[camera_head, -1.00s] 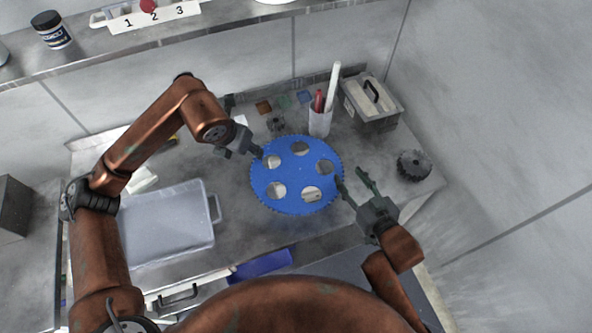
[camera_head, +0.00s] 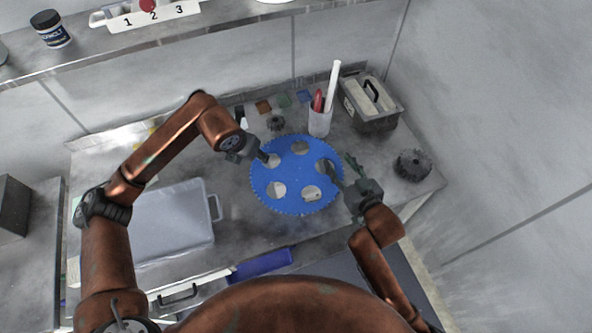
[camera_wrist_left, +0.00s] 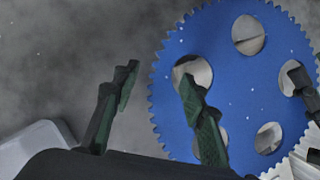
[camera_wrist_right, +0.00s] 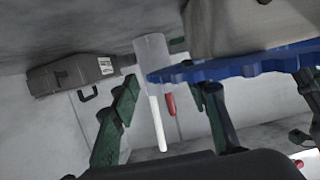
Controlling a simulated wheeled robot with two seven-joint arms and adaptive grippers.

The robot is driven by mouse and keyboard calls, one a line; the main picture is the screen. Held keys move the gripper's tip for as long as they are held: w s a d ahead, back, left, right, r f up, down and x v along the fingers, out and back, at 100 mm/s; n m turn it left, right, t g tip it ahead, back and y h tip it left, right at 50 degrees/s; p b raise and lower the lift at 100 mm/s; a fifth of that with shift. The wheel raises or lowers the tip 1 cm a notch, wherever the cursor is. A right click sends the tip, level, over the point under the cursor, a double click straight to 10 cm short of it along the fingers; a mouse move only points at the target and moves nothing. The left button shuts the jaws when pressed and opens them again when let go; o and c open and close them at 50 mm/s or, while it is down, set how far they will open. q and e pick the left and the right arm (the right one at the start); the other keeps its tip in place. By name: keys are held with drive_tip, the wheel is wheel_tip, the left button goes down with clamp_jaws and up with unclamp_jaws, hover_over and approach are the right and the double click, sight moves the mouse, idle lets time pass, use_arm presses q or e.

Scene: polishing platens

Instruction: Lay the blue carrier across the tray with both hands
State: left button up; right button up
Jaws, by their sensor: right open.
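My right gripper (camera_head: 341,164) is open at the right rim. I cannot tell if either touches.
A white cup (camera_head: 319,122) with a red and a white stick stands behind the carrier. A grey lidded box (camera_head: 370,105) is at the back right, a dark gear (camera_head: 412,165) at the right. A small gear (camera_head: 275,123) lies behind. A blue object (camera_head: 262,264) lies at the front.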

use_arm(q)
drive_tip(key=shift+w+f, duration=0.15)
drive_tip(key=shift+f, duration=0.15)
use_arm(e)
drive_tip(key=shift+w+a+f, duration=0.1)
drive_tip(key=shift+w, duration=0.2)
use_arm(q)
drive_tip(key=shift+c, duration=0.3)
use_arm(e)
drive_tip(key=shift+c, duration=0.3)
use_arm(q)
clamp_jaws()
use_arm(e)
clamp_jaws()
